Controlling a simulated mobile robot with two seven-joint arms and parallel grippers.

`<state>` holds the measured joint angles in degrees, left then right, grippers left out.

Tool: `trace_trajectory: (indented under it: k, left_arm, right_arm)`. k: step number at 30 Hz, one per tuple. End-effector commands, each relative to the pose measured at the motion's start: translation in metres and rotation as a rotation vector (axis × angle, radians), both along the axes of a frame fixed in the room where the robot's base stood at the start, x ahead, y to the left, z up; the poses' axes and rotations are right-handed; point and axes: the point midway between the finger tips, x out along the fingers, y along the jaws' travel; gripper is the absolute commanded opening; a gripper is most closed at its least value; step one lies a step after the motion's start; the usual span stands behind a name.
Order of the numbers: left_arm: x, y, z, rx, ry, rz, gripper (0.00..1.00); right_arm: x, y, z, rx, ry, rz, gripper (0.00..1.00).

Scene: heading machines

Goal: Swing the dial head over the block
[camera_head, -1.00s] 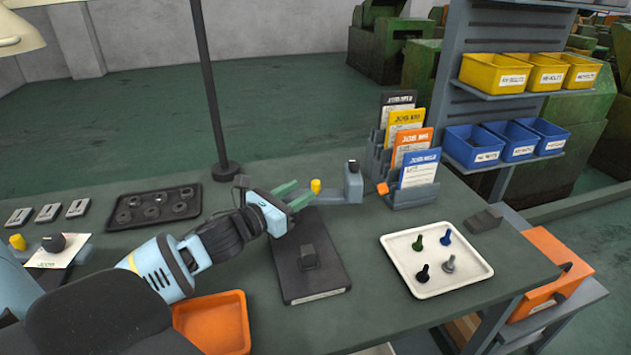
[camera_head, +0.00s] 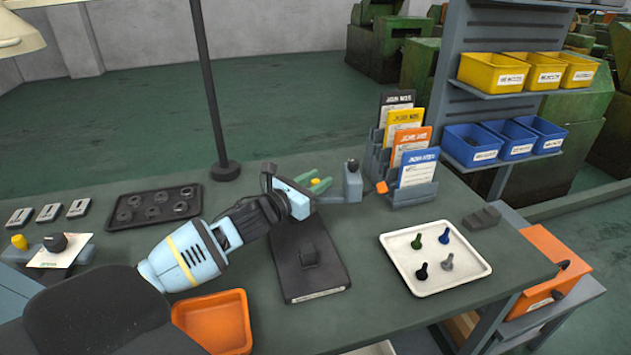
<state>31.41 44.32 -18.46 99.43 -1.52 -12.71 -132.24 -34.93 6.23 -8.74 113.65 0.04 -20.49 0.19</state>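The dial head's light-blue swing arm (camera_head: 334,197) runs left from a grey-blue post (camera_head: 352,182) and carries a yellow knob (camera_head: 315,182). The dial itself is hidden behind my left gripper. A small dark block (camera_head: 308,256) stands on a black base plate (camera_head: 318,281), in front of the swing arm. My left gripper (camera_head: 313,184) is at the knob, its green fingers apart on either side of it. Whether they touch the knob is not clear. My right gripper is not in view.
A white tray (camera_head: 414,281) with several small pegs lies to the right. An orange tray (camera_head: 218,315) is in front, and a dark tray of rings (camera_head: 125,219) is at the left. A thin lamp pole (camera_head: 209,90) rises at the back.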

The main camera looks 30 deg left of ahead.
Motion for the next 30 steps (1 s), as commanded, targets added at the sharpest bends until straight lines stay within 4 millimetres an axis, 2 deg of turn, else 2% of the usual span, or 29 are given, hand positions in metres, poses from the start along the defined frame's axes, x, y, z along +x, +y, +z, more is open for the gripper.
trace_trajectory:
  k: [1,6,7,20,30]
  left_arm:
    - [0.000,0.000,0.000,0.000,0.000,0.000,0.24]
    - [0.000,0.000,0.000,0.000,0.000,0.000,0.02]
    - [0.000,0.000,0.000,0.000,0.000,0.000,0.00]
    - [-0.001,0.000,0.000,0.003,0.000,-0.026,0.00]
    - [-0.010,-0.003,-0.002,0.008,0.003,-0.202,0.00]
  right_arm:
    - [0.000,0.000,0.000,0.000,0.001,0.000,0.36]
    - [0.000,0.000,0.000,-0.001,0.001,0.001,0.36]
    - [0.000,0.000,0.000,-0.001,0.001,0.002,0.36]
    - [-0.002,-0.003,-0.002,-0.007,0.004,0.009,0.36]
    - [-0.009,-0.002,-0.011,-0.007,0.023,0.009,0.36]
